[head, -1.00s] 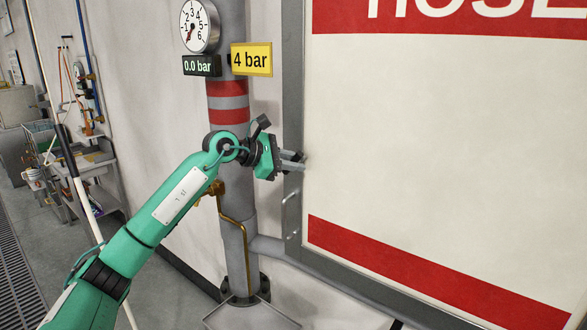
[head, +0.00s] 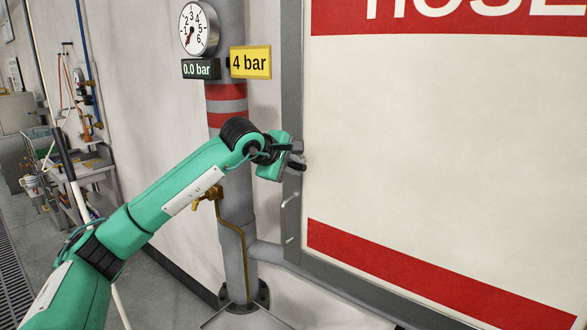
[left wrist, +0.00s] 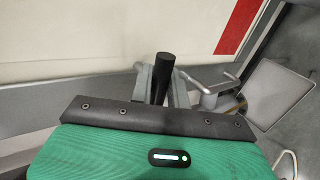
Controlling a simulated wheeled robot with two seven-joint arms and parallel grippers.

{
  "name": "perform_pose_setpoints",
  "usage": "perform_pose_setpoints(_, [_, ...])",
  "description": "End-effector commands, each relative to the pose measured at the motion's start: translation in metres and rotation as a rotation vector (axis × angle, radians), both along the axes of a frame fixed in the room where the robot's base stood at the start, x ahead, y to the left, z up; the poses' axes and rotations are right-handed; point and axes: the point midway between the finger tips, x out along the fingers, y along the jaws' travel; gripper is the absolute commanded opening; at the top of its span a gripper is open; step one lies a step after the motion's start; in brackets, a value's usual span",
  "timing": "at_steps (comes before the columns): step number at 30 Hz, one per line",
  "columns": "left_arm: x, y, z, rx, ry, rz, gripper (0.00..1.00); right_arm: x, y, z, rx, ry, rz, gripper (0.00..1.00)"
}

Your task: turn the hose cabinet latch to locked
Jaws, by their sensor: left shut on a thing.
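The hose cabinet (head: 440,150) fills the right of the head view, with a white door, red bands and a grey frame. My left gripper (head: 298,157) is at the left edge of its door and largely covers the latch there. In the left wrist view, a black cylindrical latch handle (left wrist: 160,78) stands between the two grey fingers of my left gripper (left wrist: 161,90), which are shut on it. The latch's base is hidden behind the gripper, and I cannot read its locked or unlocked mark. My right gripper is not in view.
A grey pull handle (head: 290,215) is on the door edge just below the gripper. A grey pipe (head: 236,245) with a brass valve (head: 208,197), a gauge (head: 198,28) and a yellow "4 bar" sign (head: 250,61) stands left of the cabinet. A cluttered bench is far left.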

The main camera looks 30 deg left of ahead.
Motion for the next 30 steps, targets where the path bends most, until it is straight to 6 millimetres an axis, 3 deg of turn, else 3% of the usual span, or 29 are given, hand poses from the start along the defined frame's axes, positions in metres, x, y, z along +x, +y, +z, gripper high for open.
perform_pose_setpoints(22, [0.0001,-0.0008,-0.0017,0.085,-0.005,-0.002,0.0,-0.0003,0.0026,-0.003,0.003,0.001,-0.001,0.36])
perform_pose_setpoints(23, [0.0,-0.0008,-0.0018,0.085,-0.005,-0.002,0.21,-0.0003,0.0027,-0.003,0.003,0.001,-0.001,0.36])
perform_pose_setpoints(25, [0.0001,-0.0008,-0.0017,0.085,-0.005,-0.002,0.35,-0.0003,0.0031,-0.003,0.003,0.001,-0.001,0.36])
perform_pose_setpoints(30, [0.0,-0.0006,-0.0013,0.084,-0.006,-0.001,0.36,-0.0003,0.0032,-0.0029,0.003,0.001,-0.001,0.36])
